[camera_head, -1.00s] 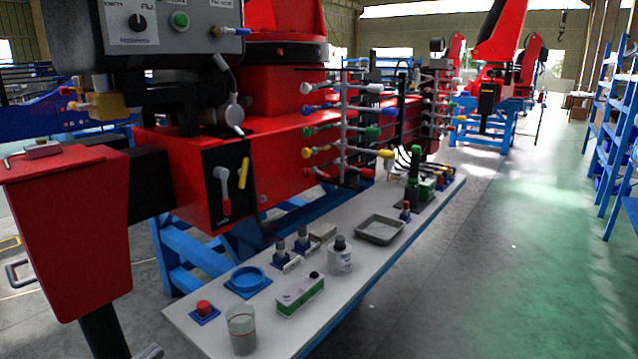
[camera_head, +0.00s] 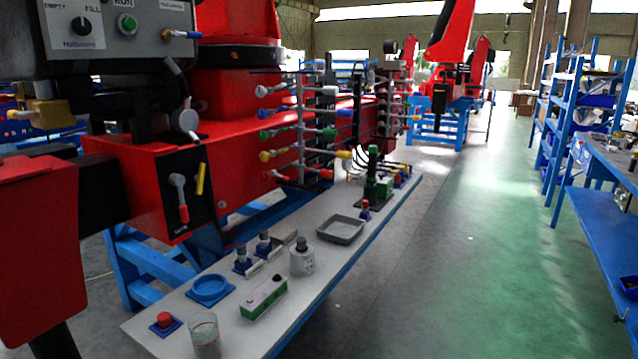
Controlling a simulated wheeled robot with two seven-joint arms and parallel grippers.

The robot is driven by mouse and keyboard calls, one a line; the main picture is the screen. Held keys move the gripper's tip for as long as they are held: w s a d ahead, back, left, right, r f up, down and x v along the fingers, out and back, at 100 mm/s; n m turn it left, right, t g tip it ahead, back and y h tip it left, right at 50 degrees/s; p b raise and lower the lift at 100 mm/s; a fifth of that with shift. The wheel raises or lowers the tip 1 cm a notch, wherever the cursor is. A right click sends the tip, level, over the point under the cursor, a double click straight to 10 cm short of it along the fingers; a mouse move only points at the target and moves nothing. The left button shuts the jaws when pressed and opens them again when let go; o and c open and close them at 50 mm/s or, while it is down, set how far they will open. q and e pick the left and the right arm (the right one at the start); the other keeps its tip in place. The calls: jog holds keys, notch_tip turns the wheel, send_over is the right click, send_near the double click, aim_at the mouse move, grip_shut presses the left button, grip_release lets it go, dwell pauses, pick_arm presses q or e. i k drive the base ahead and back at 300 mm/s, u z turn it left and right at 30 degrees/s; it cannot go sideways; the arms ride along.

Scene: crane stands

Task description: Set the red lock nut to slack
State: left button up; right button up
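I cannot make out for certain which part is the red lock nut. A black plate (camera_head: 187,191) on the side of the red crane base carries a grey lever with a red grip (camera_head: 183,213) hanging down, and a yellow bar (camera_head: 200,179) beside it. A rack of levers (camera_head: 300,130) with white, blue, green, yellow and red ends stands to its right. A small red cap (camera_head: 164,320) sits on a blue base at the near end of the bench. Neither gripper is in view.
A control box (camera_head: 115,30) is at upper left. The floor to the right is clear, up to blue shelving (camera_head: 610,215).

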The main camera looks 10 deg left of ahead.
aim_at(282, 177)
jog(key=z, duration=0.25)
jog(key=i, duration=1.1)
jog(key=u, duration=0.15)
